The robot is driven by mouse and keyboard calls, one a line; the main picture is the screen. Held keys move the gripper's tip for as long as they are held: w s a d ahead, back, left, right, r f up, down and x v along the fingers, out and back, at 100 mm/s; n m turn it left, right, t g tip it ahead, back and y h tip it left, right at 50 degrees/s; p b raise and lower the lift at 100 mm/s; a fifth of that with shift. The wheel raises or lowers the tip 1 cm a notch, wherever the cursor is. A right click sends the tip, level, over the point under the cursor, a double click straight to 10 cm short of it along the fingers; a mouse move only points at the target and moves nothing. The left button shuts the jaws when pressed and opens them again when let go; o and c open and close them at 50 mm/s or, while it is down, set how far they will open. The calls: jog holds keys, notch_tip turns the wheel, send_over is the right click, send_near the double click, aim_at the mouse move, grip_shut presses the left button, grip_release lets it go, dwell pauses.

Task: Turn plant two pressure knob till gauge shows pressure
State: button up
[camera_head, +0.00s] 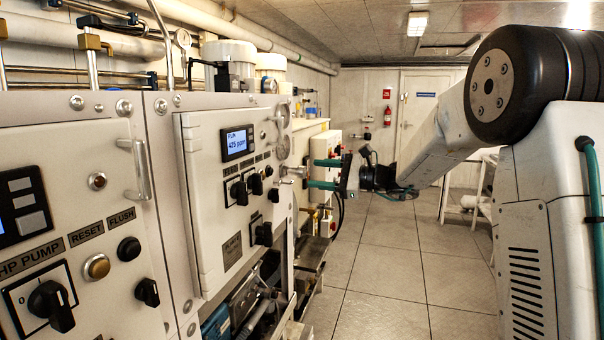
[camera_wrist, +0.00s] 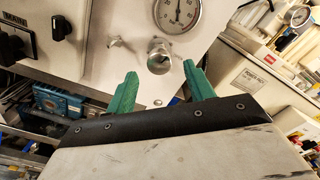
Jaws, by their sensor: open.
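A silver round knob (camera_wrist: 158,57) sticks out of the white panel below a round pressure gauge (camera_wrist: 178,12) in the wrist view. The gauge's needle shows, but its reading is too small to tell. My gripper (camera_wrist: 160,72) has two green fingers spread apart, one on each side of the knob's lower end. Contact with the knob cannot be told. In the head view, my gripper (camera_head: 310,173) reaches from the right toward the knob (camera_head: 296,171) at the edge of the farther panel (camera_head: 213,255). Two gauges sit above it, the lower gauge (camera_head: 283,147) nearest.
A lit display (camera_head: 237,142) and black switches (camera_head: 256,184) are on the same panel. A small metal fitting (camera_wrist: 118,42) sits left of the knob. A nearer panel with an HP pump switch (camera_head: 52,305) stands at left. The tiled floor (camera_head: 385,250) is open.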

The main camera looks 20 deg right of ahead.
aim_at(305, 172)
jog(key=x, duration=0.5)
jog(key=shift+w+a, duration=0.1)
jog(key=shift+a, duration=0.1)
jog(key=c, duration=1)
